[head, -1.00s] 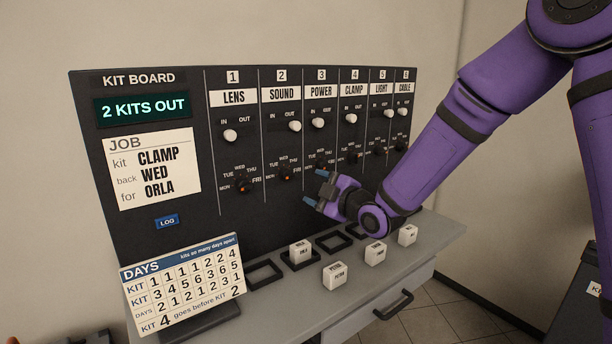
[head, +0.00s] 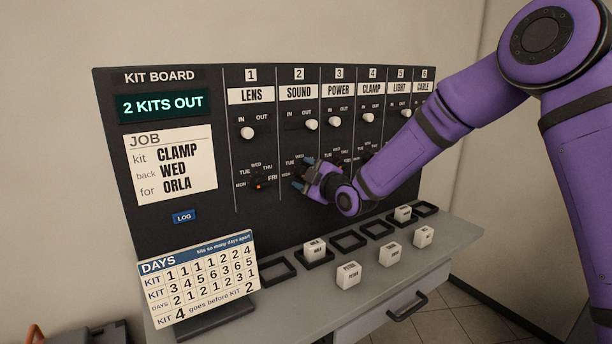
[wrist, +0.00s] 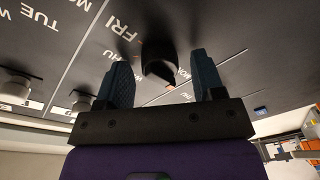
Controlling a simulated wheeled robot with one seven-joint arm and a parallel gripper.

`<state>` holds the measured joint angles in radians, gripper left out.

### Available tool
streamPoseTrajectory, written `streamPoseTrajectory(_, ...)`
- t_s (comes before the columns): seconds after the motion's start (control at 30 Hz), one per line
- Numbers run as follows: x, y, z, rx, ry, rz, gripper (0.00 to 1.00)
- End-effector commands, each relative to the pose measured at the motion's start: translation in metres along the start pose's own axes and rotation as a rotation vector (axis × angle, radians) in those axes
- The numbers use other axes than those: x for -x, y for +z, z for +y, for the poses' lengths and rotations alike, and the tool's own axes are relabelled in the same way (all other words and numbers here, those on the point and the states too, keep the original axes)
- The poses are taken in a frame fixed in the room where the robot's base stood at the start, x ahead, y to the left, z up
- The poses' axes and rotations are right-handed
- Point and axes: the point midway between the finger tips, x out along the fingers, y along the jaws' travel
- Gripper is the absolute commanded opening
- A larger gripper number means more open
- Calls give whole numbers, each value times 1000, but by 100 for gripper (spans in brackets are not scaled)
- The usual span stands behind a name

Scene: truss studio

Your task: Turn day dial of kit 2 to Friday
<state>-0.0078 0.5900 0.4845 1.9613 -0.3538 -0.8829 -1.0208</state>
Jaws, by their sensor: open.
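The kit board (head: 170,236) is a black upright panel with numbered columns. The SOUND column, kit 2 (head: 298,93), has its day labels at mid-height, with TUE and MON showing left of my gripper. My gripper (head: 304,174) is open at the kit 2 day dial, which its fingers largely hide in the head view. In the wrist view, upside down, the dark round dial (wrist: 158,58) stands between my spread fingers (wrist: 162,80), with gaps on both sides. FRI is printed beside it. A small orange mark shows on its lower edge; its exact setting is unclear.
Kit 1's day dial (head: 260,184) is close on the left. The kit 2 IN/OUT knob (head: 312,124) is above, at OUT. Below is a grey counter (head: 300,305) with white blocks, such as one at the front (head: 348,274), square frames and a days card (head: 200,275).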

Motion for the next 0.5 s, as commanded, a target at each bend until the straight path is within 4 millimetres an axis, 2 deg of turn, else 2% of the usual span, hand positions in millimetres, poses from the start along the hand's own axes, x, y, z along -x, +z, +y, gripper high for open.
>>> streamPoseTrajectory(0.2,0,0,0,0,0,0,60)
streamPoseTrajectory(0.4,0,0,0,0,0,0,14)
streamPoseTrajectory(0.5,0,0,0,0,0,0,13)
